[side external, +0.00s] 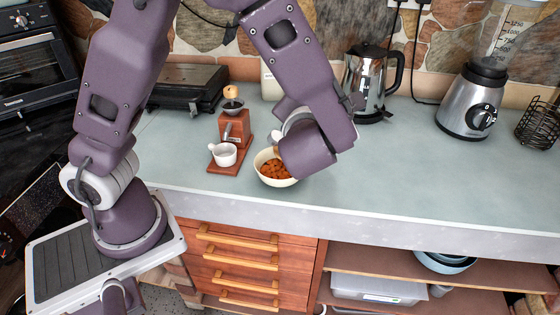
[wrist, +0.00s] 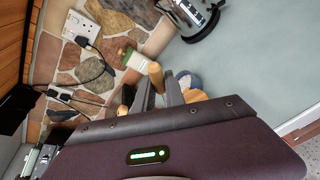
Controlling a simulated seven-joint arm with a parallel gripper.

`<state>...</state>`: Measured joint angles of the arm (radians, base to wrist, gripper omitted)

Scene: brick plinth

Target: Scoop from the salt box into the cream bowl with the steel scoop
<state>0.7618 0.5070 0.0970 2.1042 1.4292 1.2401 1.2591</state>
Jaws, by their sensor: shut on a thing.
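The cream bowl (side external: 292,182) stands on the counter near its front edge, with orange-brown pieces inside. In the side view my wrist covers its right side and hides my fingers. In the wrist view my gripper (wrist: 159,92) is shut, with a tan wooden handle (wrist: 155,75) at its fingers. I take this for the handle of the steel scoop. The scoop's head cannot be made out clearly. A small tan part shows just above the bowl in the side view. I cannot identify the salt box in either view.
A wooden grinder (side external: 234,127) with a white cup (side external: 224,154) stands left of the bowl. A pale container (side external: 270,82), kettle (side external: 365,80) and blender (side external: 468,105) stand behind and right. The counter (side external: 410,165) right of the bowl is clear.

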